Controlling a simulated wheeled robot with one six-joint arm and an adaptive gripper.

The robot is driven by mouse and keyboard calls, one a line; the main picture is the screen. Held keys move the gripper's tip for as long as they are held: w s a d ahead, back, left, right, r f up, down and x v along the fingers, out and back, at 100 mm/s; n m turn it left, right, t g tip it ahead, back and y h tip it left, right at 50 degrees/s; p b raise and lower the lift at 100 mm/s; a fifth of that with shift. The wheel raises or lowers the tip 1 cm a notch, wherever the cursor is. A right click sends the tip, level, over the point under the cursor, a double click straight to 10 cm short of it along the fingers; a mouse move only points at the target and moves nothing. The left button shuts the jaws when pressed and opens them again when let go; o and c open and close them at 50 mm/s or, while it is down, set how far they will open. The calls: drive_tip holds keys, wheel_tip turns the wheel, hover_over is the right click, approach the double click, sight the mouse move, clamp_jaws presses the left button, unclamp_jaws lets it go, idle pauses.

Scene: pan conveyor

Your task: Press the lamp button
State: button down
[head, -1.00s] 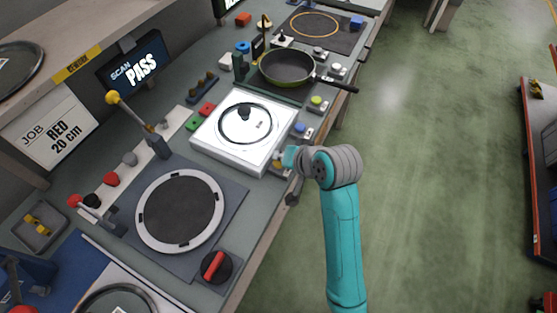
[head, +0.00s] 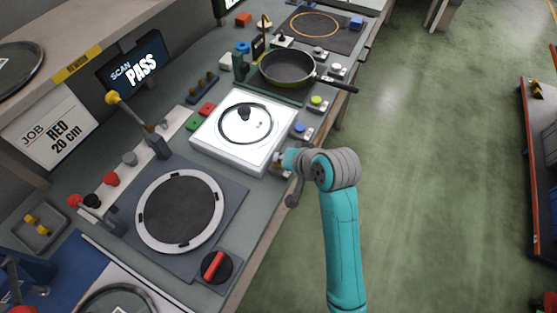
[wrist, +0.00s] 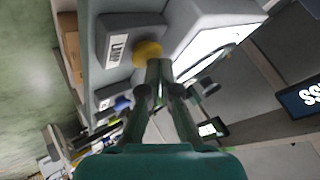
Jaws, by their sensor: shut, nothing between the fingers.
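The lamp button is a yellow round knob (wrist: 147,52) on a grey housing with a label reading LAMP (wrist: 117,50), seen in the wrist view. My gripper (wrist: 158,68) is shut and empty, its fingertips right at the yellow button and overlapping its lower edge; I cannot tell for sure whether they press it. In the head view my gripper (head: 280,161) is at the front right corner of the white light box (head: 208,146) and mostly hides the button. The box's top looks bright white, with a round glass lid (head: 262,122) on it.
A blue button (head: 299,128) and a green-yellow button (head: 316,100) stand further along the bench edge. A green pan (head: 288,66) has its handle over the edge. A round dark plate (head: 180,212) and red knob (head: 214,266) lie nearer.

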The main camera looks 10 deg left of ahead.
drive_tip(key=shift+r, duration=0.1)
idle(0.3)
drive_tip(key=shift+r, duration=0.4)
drive_tip(key=shift+r, duration=3.05)
